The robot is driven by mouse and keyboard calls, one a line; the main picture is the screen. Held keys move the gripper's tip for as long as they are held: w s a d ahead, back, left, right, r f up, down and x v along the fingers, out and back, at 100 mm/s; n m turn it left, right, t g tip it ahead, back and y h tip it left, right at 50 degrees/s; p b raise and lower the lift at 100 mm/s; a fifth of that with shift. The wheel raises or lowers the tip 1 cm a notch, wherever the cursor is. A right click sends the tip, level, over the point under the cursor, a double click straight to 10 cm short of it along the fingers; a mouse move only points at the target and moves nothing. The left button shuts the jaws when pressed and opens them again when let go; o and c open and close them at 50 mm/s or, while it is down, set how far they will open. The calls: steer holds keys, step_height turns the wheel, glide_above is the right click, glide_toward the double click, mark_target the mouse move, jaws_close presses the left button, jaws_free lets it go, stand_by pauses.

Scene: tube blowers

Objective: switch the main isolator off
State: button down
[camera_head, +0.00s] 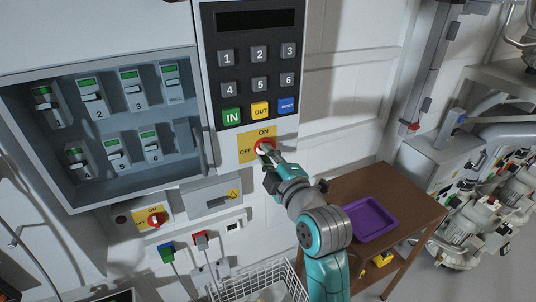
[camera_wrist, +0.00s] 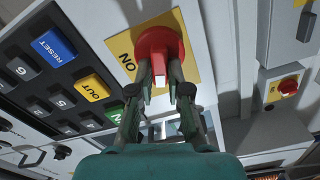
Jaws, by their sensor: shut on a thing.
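A red rotary knob (camera_head: 264,145) sits on a yellow plate (camera_head: 246,157) below the keypad. ON is printed above the knob and OFF to its left in the head view. My gripper (camera_head: 270,155) is shut on this knob. In the wrist view the fingers of my gripper (camera_wrist: 164,80) close around the handle of the red knob (camera_wrist: 157,45), with a white mark between them. ON shows at its left there; OFF is not visible. I cannot tell clearly which label the handle points to. A second, smaller red knob (camera_head: 156,219) on a yellow ON/OFF plate sits lower left, untouched.
The keypad (camera_head: 259,82) is directly above the held knob. An open breaker box (camera_head: 55,189) with several breakers is to the left. A purple tray (camera_head: 371,218) rests on a brown table (camera_head: 415,200) at right. A wire basket (camera_head: 250,285) is below.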

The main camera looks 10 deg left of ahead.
steer(key=shift+f+n, duration=0.15)
steer(key=shift+n, duration=0.85)
steer(key=shift+f+n, duration=0.1)
steer(key=shift+n, duration=0.9)
steer(key=c, duration=1.1)
jaws_free()
steer(key=v, duration=1.2)
steer(key=shift+f, duration=0.1)
